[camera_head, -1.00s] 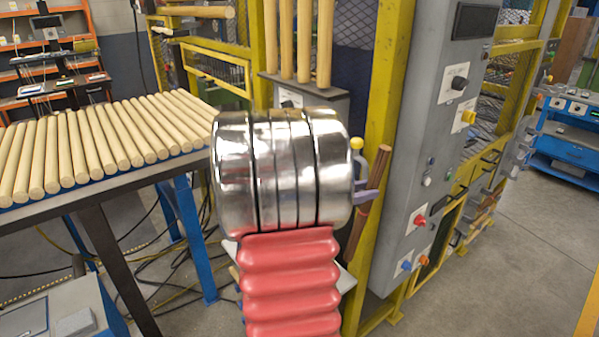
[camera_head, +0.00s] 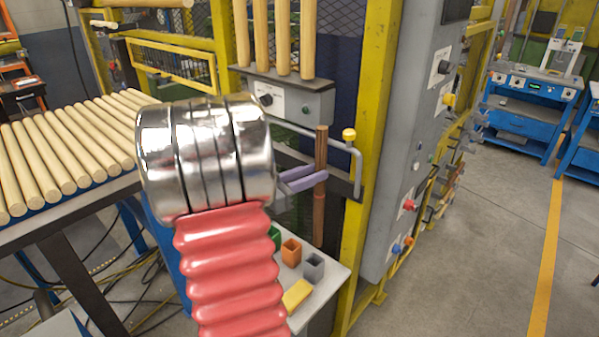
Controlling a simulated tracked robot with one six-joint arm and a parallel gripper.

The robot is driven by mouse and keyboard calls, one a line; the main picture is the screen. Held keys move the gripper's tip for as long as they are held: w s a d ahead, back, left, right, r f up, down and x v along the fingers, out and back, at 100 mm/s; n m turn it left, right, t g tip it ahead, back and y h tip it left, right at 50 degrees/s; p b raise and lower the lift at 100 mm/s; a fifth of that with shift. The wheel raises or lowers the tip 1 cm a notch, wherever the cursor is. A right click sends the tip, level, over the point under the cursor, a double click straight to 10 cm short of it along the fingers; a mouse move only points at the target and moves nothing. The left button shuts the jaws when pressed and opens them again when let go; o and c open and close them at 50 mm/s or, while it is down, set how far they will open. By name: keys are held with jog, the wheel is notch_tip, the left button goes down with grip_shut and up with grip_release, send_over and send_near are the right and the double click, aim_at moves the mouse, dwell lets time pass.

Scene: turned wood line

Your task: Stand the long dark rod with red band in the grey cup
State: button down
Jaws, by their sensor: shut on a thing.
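My gripper (camera_head: 306,181), with purple fingers, is shut on the long dark rod (camera_head: 319,215) around its upper part. The rod hangs nearly upright, and its lower part is a redder brown. The grey cup (camera_head: 314,267) is a small square holder on the white table at the lower middle. The rod's lower end shows above and behind the cup in the picture, apart from it.
An orange cup (camera_head: 291,251) stands beside the grey one, with a green cup (camera_head: 276,238) partly hidden by my arm. A yellow block (camera_head: 297,295) lies in front on the white table (camera_head: 329,283). A yellow post (camera_head: 366,200) and grey cabinet (camera_head: 397,150) stand close on the right.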

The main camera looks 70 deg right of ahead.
aim_at(319, 194)
jog(key=shift+w, duration=0.25)
jog(key=shift+f, duration=2.95)
